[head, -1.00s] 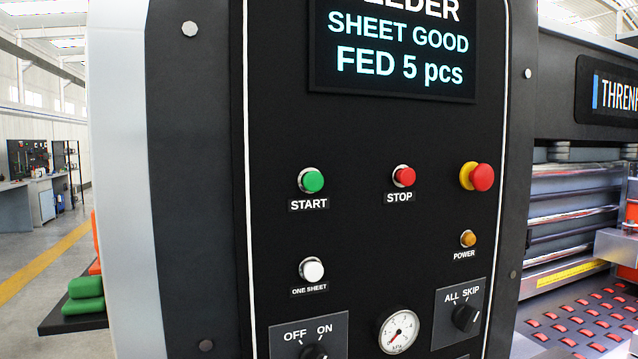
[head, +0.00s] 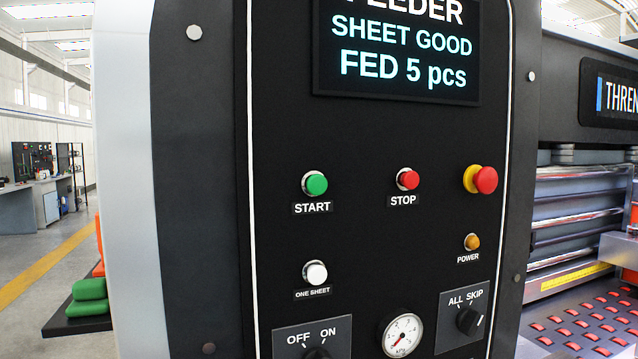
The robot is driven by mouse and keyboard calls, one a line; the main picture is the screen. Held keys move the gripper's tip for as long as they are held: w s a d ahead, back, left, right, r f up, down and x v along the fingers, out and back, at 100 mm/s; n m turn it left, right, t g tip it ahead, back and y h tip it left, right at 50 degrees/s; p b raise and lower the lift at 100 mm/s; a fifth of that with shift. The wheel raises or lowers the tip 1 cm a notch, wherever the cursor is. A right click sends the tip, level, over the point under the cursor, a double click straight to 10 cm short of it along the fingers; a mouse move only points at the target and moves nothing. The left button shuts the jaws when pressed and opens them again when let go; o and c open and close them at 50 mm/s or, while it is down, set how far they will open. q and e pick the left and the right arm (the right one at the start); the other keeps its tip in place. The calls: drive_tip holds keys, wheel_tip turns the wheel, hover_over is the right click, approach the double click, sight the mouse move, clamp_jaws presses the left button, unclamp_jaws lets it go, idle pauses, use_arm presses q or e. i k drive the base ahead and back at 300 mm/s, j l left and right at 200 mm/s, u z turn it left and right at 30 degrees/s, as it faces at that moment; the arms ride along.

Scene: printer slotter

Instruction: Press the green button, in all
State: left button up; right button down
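The green button (head: 316,183) sits at the upper left of the black control panel, above a label reading START. It has a silver ring and stands out from the panel. Nothing covers it. The screen (head: 398,50) above reads SHEET GOOD, FED 5 pcs. The selector knob (head: 468,321) at the lower right is marked ALL and SKIP, and its white mark points to the right, on the SKIP side. Neither of my grippers shows in the head view.
A red STOP button (head: 408,179), a red emergency knob (head: 484,179), an amber POWER light (head: 472,242) and a white ONE SHEET button (head: 315,273) share the panel. A gauge (head: 402,336) and an OFF/ON knob (head: 317,353) are lower. A roller bed (head: 585,325) lies right.

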sight(317, 185)
drive_tip(key=k+j, duration=0.15)
drive_tip(key=j, duration=0.2)
drive_tip(key=k+j, duration=0.1)
drive_tip(key=j, duration=0.2)
drive_tip(key=k+j, duration=0.15)
drive_tip(key=j, duration=0.2)
drive_tip(key=k+j, duration=0.15)
drive_tip(key=j, duration=0.2)
drive_tip(key=k+j+z, duration=0.1)
drive_tip(key=j, duration=0.25)
drive_tip(key=i+l, duration=0.25)
drive_tip(key=i, duration=0.2)
